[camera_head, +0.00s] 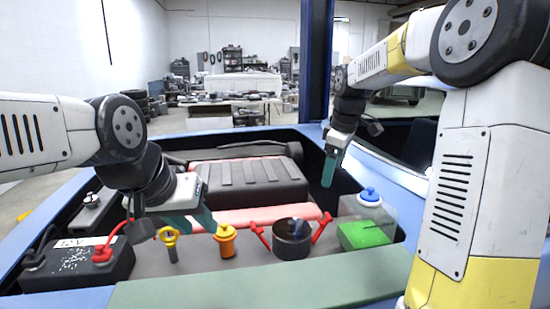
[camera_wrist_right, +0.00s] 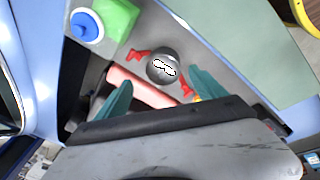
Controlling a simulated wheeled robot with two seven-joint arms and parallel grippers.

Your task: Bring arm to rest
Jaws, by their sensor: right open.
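My left gripper (camera_head: 190,218) hangs over the engine bay near the yellow ring-handled dipstick and the orange cap (camera_head: 225,240); its teal fingertips show, but the gap between them is unclear from this angle. My right gripper (camera_head: 332,168) points down over the right part of the bay, above and behind the black round cap (camera_head: 292,240) with red handles. In the right wrist view its two teal fingers (camera_wrist_right: 158,94) are spread apart with nothing between them. The round cap also shows beyond the fingertips in that view (camera_wrist_right: 162,68).
A black battery (camera_head: 75,262) with a red terminal sits at the left of the bay. A fluid tank with blue cap (camera_head: 369,197) and green liquid is at the right. A dark engine cover (camera_head: 250,182) lies at the back. A green strip (camera_head: 260,285) runs along the front edge.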

